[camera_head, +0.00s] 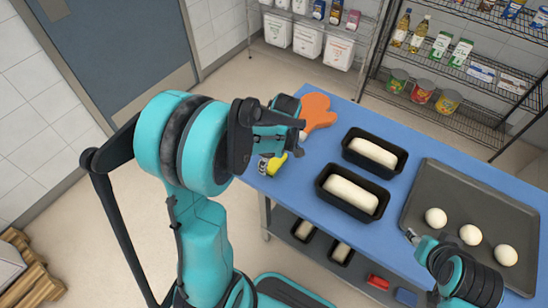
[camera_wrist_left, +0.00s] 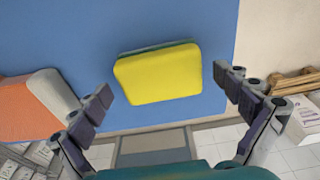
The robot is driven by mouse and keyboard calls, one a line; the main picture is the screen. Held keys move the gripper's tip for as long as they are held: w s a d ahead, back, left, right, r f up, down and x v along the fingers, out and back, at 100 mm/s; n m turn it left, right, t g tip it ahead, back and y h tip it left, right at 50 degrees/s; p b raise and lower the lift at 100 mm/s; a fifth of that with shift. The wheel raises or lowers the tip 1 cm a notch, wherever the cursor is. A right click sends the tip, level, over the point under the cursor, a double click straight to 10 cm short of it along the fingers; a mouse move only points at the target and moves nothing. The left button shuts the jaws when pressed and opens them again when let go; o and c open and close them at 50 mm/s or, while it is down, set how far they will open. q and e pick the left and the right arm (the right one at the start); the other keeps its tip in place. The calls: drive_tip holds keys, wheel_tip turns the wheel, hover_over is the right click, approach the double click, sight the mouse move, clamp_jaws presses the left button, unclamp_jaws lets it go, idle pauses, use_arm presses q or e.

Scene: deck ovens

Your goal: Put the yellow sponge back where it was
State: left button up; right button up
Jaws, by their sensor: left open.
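The yellow sponge (camera_wrist_left: 158,75), with a thin green layer at its far edge, lies on the blue table near the table's corner. It also shows in the head view (camera_head: 278,165), partly hidden by my left gripper. My left gripper (camera_head: 281,158) is over the sponge. In the left wrist view its two fingers (camera_wrist_left: 164,110) are spread wide, one on each side of the sponge, with nothing between them held. My right gripper (camera_head: 412,236) is at the tray's near edge, mostly hidden by its own arm, and its fingers are not clear.
An orange mitt (camera_head: 318,108) with a grey cuff lies beside the sponge. Two black loaf pans (camera_head: 325,192) with dough and a dark baking tray (camera_head: 470,195) with dough balls stand on the blue table (camera_head: 290,188). Wire shelves (camera_head: 440,113) stand behind.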

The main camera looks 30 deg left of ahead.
sight(278, 161)
use_arm(q)
drive_tip(key=shift+r, duration=0.2)
wheel_tip(278, 161, up, 11)
drive_tip(key=d+p, duration=0.2)
drive_tip(key=p, duration=0.2)
drive_tip(key=s+d+r+m+t, duration=0.2)
drive_tip(key=s+d+m+t, duration=0.1)
drive_tip(key=m, duration=0.5)
drive_tip(key=s+d+r+m+t+h, duration=0.1)
drive_tip(key=s+d+r+m+t, duration=0.2)
drive_tip(key=s+m, duration=0.5)
drive_tip(key=shift+d+r+m+t+h, duration=0.3)
drive_tip(key=shift+d+m+t, duration=0.2)
drive_tip(key=shift+d, duration=0.6)
drive_tip(key=shift+f, duration=0.1)
drive_tip(key=shift+f+b, duration=1)
drive_tip(key=shift+f, duration=0.2)
